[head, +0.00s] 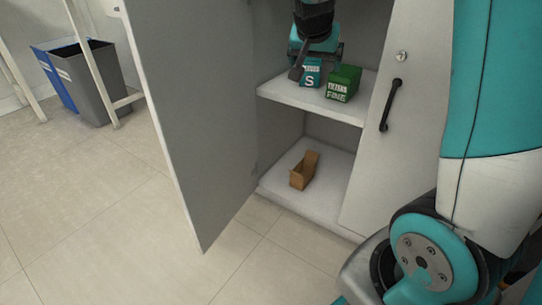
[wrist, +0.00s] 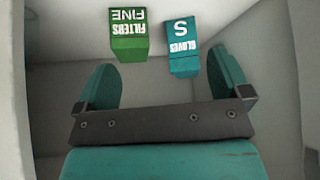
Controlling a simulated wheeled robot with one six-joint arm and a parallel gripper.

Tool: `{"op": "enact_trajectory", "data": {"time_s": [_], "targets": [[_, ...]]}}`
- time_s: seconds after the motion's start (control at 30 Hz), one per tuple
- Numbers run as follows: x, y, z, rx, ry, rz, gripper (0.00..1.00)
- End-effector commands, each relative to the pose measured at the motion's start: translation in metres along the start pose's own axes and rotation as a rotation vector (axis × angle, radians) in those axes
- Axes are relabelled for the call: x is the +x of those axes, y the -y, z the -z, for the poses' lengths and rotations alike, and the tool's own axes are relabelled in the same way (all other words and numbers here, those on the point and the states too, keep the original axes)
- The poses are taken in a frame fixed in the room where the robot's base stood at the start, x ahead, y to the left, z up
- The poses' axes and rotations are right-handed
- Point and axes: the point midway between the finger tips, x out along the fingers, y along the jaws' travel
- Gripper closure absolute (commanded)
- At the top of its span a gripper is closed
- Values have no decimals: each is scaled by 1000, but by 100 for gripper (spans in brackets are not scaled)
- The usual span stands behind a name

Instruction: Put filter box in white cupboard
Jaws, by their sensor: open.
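The green filter box (head: 343,83), labelled FILTERS FINE, stands on the middle shelf (head: 285,88) of the white cupboard (head: 196,90). It also shows in the wrist view (wrist: 128,35), beyond my fingers. My gripper (head: 317,62) is inside the cupboard, left of and near the filter box. In the wrist view my gripper (wrist: 164,78) has its fingers wide apart with nothing held between them. A teal gloves box (head: 311,72) marked S stands left of the filter box, partly behind my gripper; it shows in the wrist view too (wrist: 183,45).
The cupboard's left door stands open; the right door (head: 410,130) with a black handle (head: 390,105) is beside the opening. An open brown carton (head: 304,172) sits on the bottom shelf (head: 332,185). Grey (head: 90,85) and blue (head: 53,75) bins stand at left. Floor between is clear.

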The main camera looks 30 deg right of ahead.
Motion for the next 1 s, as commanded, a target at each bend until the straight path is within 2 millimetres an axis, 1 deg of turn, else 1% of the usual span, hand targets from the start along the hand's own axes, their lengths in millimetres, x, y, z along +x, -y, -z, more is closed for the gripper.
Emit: {"op": "enact_trajectory", "data": {"time_s": [0.03, 0.07, 0.1, 0.17, 0.2, 0.27, 0.3, 0.4, 0.5, 0.6, 0.87, 0.93, 1.0], "targets": [[-20, 20, -35, -130, 68, 96, 5], [-33, 31, -59, -218, 113, 157, 5], [-51, 42, -93, -343, 174, 240, 5], [-80, 52, -144, -532, 259, 364, 5], [-100, 53, -177, -653, 310, 442, 5], [-127, 49, -221, -824, 375, 552, 5], [-144, 43, -247, -927, 413, 618, 5], [-176, 24, -296, -1133, 482, 752, 5], [-195, 8, -324, -1256, 521, 833, 5], [-202, 2, -334, -1305, 537, 865, 5], [-202, 2, -333, -1305, 538, 866, 5], [-206, 2, -330, -1304, 538, 866, 5], [-213, 2, -325, -1303, 538, 866, 5]]}}
